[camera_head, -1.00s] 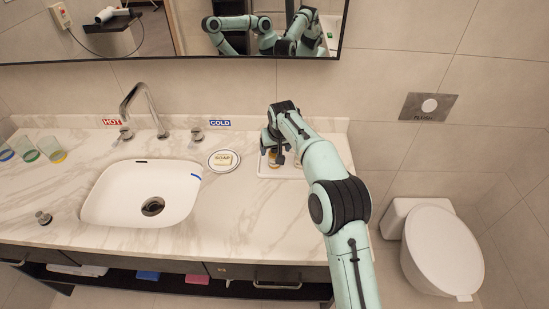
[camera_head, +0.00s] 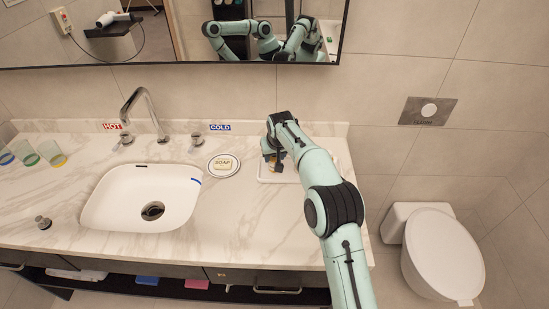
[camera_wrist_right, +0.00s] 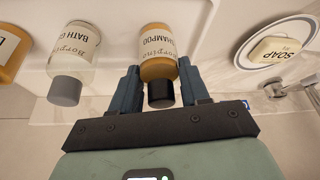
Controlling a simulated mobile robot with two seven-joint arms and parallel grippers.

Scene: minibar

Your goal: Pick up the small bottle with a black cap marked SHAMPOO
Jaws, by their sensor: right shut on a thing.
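The SHAMPOO bottle (camera_wrist_right: 157,66) is amber with a pale label and a black cap. In the right wrist view it lies between the two fingers of my right gripper (camera_wrist_right: 158,88), which is shut on it near the cap end. In the head view my right gripper (camera_head: 271,157) is over the white tray (camera_head: 263,178) at the right end of the counter, and the arm hides most of the bottle. My left gripper does not show directly.
A clear bottle with a grey cap (camera_wrist_right: 70,70) and another amber bottle (camera_wrist_right: 12,50) are beside the shampoo. A soap dish (camera_head: 223,166) sits left of the tray. The sink (camera_head: 143,197), faucet (camera_head: 145,110) and glasses (camera_head: 50,152) are farther left; the toilet (camera_head: 440,255) is at right.

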